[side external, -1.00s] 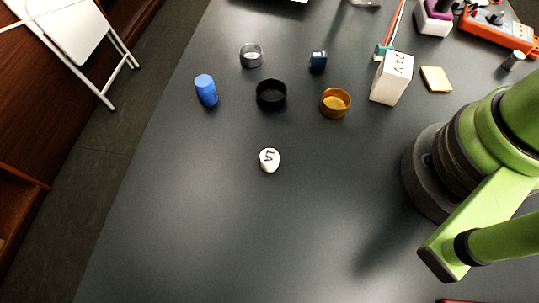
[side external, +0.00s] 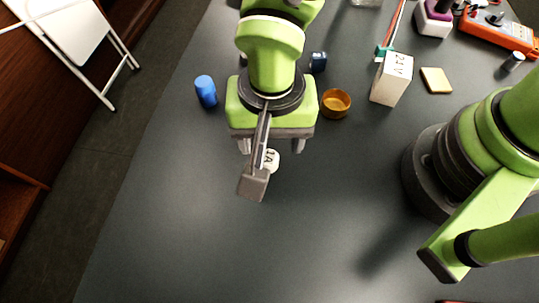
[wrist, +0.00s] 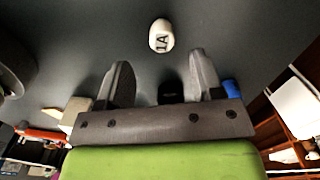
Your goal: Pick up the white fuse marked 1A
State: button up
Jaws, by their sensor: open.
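The white fuse marked 1A (side external: 272,160) lies on the dark table, partly hidden behind a bar on my gripper in the side external view. My gripper (side external: 270,146) is open and empty, right by the fuse in the side external view. In the wrist view the two fingers of my gripper (wrist: 157,66) stand wide apart and do not touch the fuse.
A blue cylinder (side external: 206,91) stands left of my gripper. An amber cup (side external: 335,103), a dark blue piece (side external: 318,62) and a white box (side external: 392,79) are to the right. A black cup (wrist: 171,91) shows between the fingers. The table's front area is clear.

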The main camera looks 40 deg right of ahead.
aim_at(269, 158)
jog(key=shift+a+f, duration=0.15)
jog(key=shift+f, duration=3.05)
jog(key=shift+c, duration=0.4)
jog(key=c, duration=0.9)
